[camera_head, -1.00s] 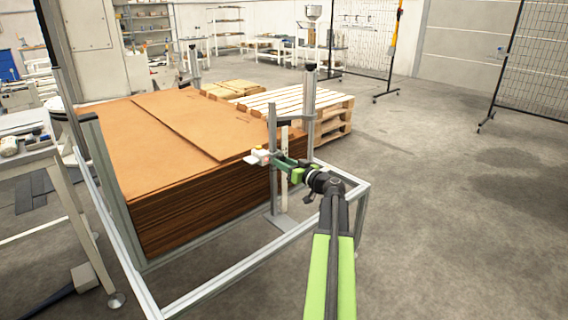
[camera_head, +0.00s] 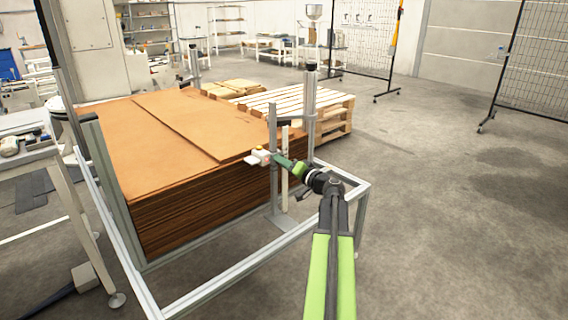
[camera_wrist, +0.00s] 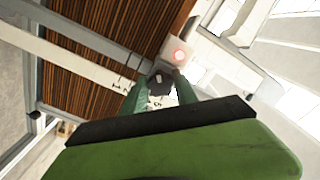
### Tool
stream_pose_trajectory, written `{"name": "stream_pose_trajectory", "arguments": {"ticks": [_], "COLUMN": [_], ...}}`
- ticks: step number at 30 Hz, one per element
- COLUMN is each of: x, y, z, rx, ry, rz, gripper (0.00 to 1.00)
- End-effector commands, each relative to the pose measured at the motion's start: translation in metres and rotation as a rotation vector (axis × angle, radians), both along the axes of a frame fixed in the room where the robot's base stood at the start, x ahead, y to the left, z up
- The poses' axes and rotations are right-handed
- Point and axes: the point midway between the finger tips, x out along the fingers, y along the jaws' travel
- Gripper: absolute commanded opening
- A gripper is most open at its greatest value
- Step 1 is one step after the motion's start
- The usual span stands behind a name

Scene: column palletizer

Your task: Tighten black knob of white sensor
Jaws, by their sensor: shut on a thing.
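The white sensor (camera_head: 257,157) is a small white block with an orange-yellow top, mounted on a grey upright post beside the cardboard stack. In the wrist view the sensor (camera_wrist: 181,55) shows a glowing red spot. The black knob (camera_wrist: 157,84) sits beside the sensor, between the tips of my green fingers, and is partly hidden by them. My gripper (camera_head: 284,162) reaches the post from the right. It also shows in the wrist view (camera_wrist: 157,88), with its fingers closed around the knob.
A tall stack of brown cardboard sheets (camera_head: 150,140) stands behind the sensor inside a grey metal frame (camera_head: 235,277). A wooden pallet (camera_head: 335,115) lies behind the post. A table (camera_head: 25,123) stands at the left. The floor at the right is clear.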

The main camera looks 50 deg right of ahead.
Motion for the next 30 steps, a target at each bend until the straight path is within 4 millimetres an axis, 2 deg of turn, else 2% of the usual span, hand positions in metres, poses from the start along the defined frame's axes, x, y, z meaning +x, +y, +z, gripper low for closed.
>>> {"name": "stream_pose_trajectory", "arguments": {"ticks": [15, 21, 30], "x": [-0.0005, -0.0004, -0.0003], "y": [0.0005, 0.0006, 0.0007], "z": [0.0025, 0.0029, 0.0034], "rx": [0.456, 0.576, 0.670], "ry": [-0.034, -0.043, -0.049], "rz": [-0.002, -0.001, -0.001], "gripper": [0.00, 0.00, 0.00]}}
